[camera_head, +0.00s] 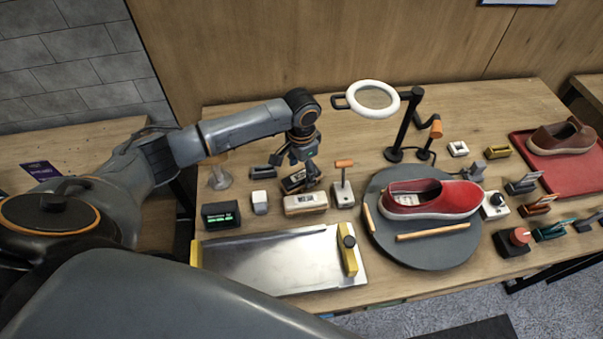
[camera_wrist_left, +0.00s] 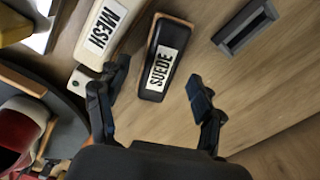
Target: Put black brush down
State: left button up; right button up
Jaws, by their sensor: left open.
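The black brush, labelled SUEDE, lies on the wooden table in the left wrist view (camera_wrist_left: 152,88), with a brown edge along one side. It also shows in the head view (camera_head: 292,183), partly covered by my left gripper. My left gripper (camera_head: 304,178) points down over it. In the left wrist view its two fingers (camera_wrist_left: 158,82) are spread wide, one on each side of the brush's near end, with clear gaps. No finger visibly holds the brush. My right gripper is in neither view.
A cream MESH brush (camera_wrist_left: 100,38) lies beside the black one. An empty dark holder (camera_wrist_left: 245,27) sits on the other side. In the head view, a metal tray (camera_head: 270,262) is in front, and a round turntable (camera_head: 425,255) carries a red shoe (camera_head: 432,199). A ring lamp (camera_head: 373,86) stands behind.

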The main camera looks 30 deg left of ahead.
aim_at(301, 176)
pick_arm(q)
notch_tip(301, 176, up, 10)
jog(key=b, duration=0.1)
jog(key=shift+f, duration=0.15)
dwell(0.5)
